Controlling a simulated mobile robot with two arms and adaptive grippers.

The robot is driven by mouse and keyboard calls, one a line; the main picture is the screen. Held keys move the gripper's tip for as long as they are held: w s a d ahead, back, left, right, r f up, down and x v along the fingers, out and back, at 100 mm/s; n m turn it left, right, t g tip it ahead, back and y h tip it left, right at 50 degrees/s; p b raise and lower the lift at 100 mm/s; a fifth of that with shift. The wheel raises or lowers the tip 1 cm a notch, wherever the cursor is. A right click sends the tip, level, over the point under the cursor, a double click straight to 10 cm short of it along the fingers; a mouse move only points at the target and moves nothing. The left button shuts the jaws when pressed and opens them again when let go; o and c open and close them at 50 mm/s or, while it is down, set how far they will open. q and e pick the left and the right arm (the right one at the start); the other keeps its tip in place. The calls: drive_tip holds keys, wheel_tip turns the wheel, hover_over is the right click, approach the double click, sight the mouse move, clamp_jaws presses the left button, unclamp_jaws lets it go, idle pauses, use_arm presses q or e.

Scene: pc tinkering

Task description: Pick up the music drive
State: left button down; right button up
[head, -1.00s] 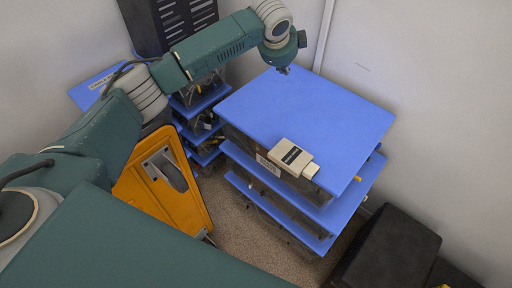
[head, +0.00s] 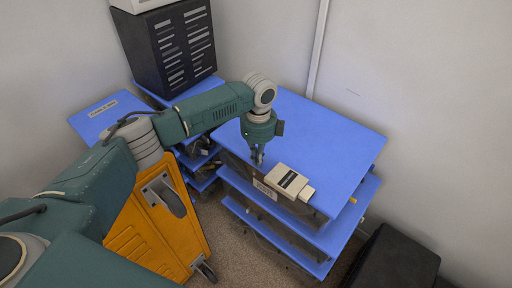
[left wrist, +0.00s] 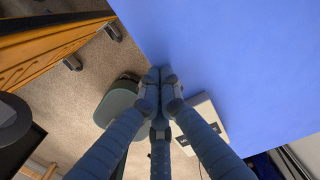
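A beige box-shaped drive (head: 289,181) with a dark label and a lighter connector end lies on the near edge of the top blue shelf. Its label is too small to read, so I cannot confirm it is the music drive. My left gripper (head: 258,160) hangs just left of and behind the drive, fingers pointing down. In the left wrist view, its fingertips (left wrist: 160,78) are drawn close together with nothing between them. The pale drive (left wrist: 205,118) shows there to the right of the fingers, partly hidden by one finger. My right gripper is out of view.
The blue shelf unit (head: 325,140) has a mostly bare top. An orange cart (head: 135,240) stands at lower left. A black slotted box (head: 170,50) stands on another blue rack at the back left. A dark box (head: 395,262) is at lower right, and walls close the back.

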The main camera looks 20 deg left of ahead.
sight(297, 186)
use_arm(q)
drive_tip(key=shift+s+d+r, duration=0.1)
drive_tip(key=shift+s+d, duration=0.15)
drive_tip(key=shift+d, duration=0.4)
drive_tip(key=shift+s+d, duration=0.2)
drive_tip(key=shift+d, duration=0.4)
drive_tip(key=shift+s+d, duration=0.1)
drive_tip(key=shift+d, duration=0.1)
drive_tip(key=s+d+p, duration=0.1)
drive_tip(key=d, duration=0.2)
drive_tip(key=s+d+p, duration=0.1)
drive_tip(key=d+p, duration=0.1)
drive_tip(key=d, duration=0.2)
drive_tip(key=s+d+p, duration=0.1)
drive_tip(key=d+p, duration=0.1)
drive_tip(key=d, duration=0.1)
drive_tip(key=shift+s+d+r, duration=0.1)
drive_tip(key=shift+s+d, duration=0.2)
drive_tip(key=shift+s, duration=0.1)
drive_tip(key=shift+s+d, duration=0.15)
drive_tip(key=shift+d, duration=0.2)
